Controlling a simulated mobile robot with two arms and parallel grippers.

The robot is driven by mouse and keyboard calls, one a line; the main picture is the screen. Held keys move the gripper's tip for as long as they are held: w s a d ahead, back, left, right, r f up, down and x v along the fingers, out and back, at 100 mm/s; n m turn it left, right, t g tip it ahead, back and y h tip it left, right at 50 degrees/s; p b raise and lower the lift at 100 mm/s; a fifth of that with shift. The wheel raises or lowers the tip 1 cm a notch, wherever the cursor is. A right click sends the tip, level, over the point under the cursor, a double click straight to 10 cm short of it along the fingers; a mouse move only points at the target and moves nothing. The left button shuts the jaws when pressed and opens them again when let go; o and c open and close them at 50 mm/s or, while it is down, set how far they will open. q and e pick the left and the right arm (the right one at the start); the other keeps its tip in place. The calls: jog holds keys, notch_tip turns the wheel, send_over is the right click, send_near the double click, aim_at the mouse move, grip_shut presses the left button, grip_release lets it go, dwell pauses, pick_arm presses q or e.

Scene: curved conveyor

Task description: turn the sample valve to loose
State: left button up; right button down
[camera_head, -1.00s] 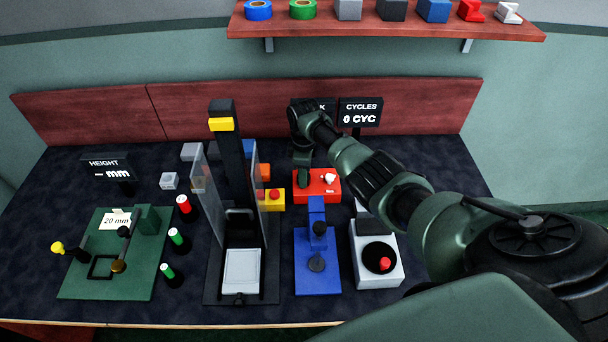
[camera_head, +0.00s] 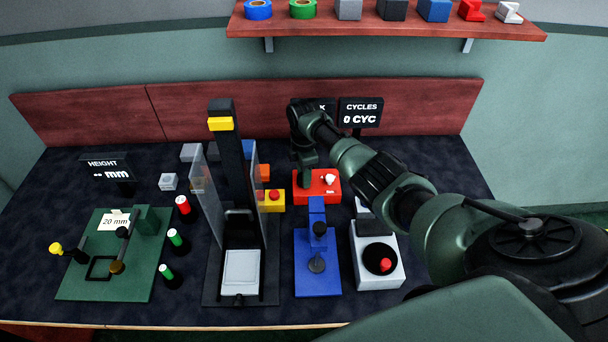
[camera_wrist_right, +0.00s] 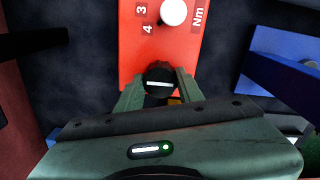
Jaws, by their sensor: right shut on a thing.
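A red box (camera_head: 323,187) stands on the bench in front of the dark displays. It carries a white knob (camera_head: 328,178) and a black round knob. In the right wrist view the red box (camera_wrist_right: 160,50) has the white knob (camera_wrist_right: 173,12) and printed "3", "4" and "Nm". The black knob (camera_wrist_right: 158,76), with a white line lying roughly level in the picture, sits between my right gripper's fingers (camera_wrist_right: 158,88), shut on it. In the head view my right gripper (camera_head: 304,180) hides this knob. No "loose" marking is readable. My left gripper is not in view.
A yellow box with a red button (camera_head: 273,198) is left of the red box. A blue fixture (camera_head: 317,270) and a white box with a red-tipped black dial (camera_head: 379,264) stand in front. The "CYCLES" display (camera_head: 360,112) is close behind my arm.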

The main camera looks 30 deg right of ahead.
jog(key=c, duration=0.9)
grip_release()
jog(key=shift+r, duration=0.1)
notch_tip(320, 180, up, 8)
jog(key=shift+f, duration=0.15)
